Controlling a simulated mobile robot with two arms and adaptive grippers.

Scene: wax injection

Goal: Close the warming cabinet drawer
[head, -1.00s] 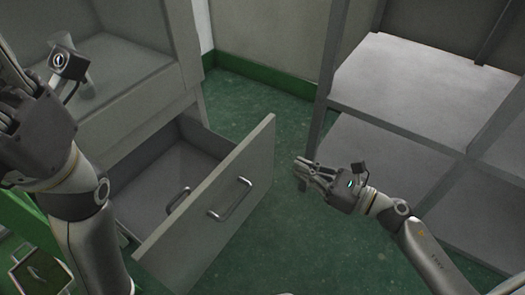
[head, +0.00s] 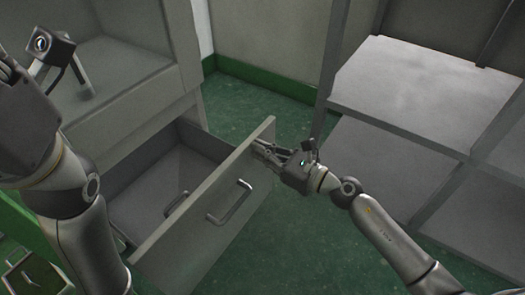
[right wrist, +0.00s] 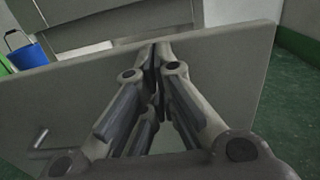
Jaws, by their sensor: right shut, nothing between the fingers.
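The warming cabinet (head: 135,85) stands at the upper left in the head view. Its drawer (head: 190,235) is pulled out, and the inside looks empty. A metal handle (head: 230,202) is on the drawer front. My right gripper (head: 256,146) is shut and empty, its fingertips at the drawer front near its far right end. In the right wrist view the shut fingers (right wrist: 157,50) point at the grey drawer front (right wrist: 80,100); I cannot tell if they touch it. My left arm comes in from the left, and its gripper (head: 8,75) is partly cut off by the edge.
A grey shelf unit (head: 400,120) stands at the right beside my right arm. Green floor (head: 250,100) lies open between cabinet and shelf. A blue bucket (right wrist: 25,55) shows in the right wrist view at the left.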

